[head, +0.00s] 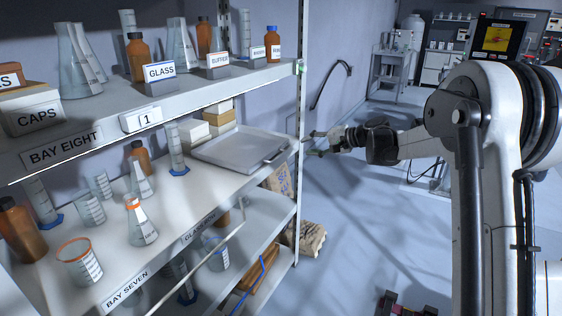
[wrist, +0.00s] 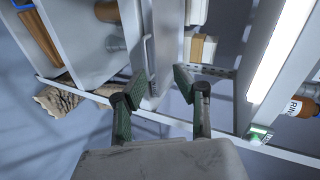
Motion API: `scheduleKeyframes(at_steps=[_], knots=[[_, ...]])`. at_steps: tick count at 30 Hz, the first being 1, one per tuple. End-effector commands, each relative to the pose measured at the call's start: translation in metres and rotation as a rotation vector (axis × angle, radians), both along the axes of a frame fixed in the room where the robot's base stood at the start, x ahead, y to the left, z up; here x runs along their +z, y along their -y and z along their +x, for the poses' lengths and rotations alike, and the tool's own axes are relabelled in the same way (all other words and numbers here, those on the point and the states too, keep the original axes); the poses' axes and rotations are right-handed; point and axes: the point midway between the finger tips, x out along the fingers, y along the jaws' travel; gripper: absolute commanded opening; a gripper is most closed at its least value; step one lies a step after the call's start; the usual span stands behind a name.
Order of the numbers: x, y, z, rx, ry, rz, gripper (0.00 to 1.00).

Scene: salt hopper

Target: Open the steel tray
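The steel tray (head: 225,149) is a shallow, flat grey tray on the middle shelf, at the shelf's right end. Its bar handle (head: 276,156) is on the side facing my gripper. My gripper (head: 312,143) is just right of the shelf's front post, level with the tray and apart from the handle. In the wrist view my gripper (wrist: 162,84) is open, with nothing between its two pads. There the handle (wrist: 147,52) shows beyond the fingers, nearer the left one, and part of the tray (wrist: 166,45) shows behind it.
The shelf post (head: 300,120) stands close to my gripper. The middle shelf (head: 100,262) holds glass flasks, beakers and an amber bottle left of the tray. Small boxes (head: 217,116) stand behind it. Sacks (head: 310,238) lie low by the post. The floor to the right is mostly clear.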

Motion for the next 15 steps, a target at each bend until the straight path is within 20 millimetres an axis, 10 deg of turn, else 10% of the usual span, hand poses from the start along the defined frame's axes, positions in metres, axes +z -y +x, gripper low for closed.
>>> scheduleKeyframes(at_steps=[15], knots=[[-0.086, 0.022, 0.07, 0.005, 0.017, 0.23, 0.28]])
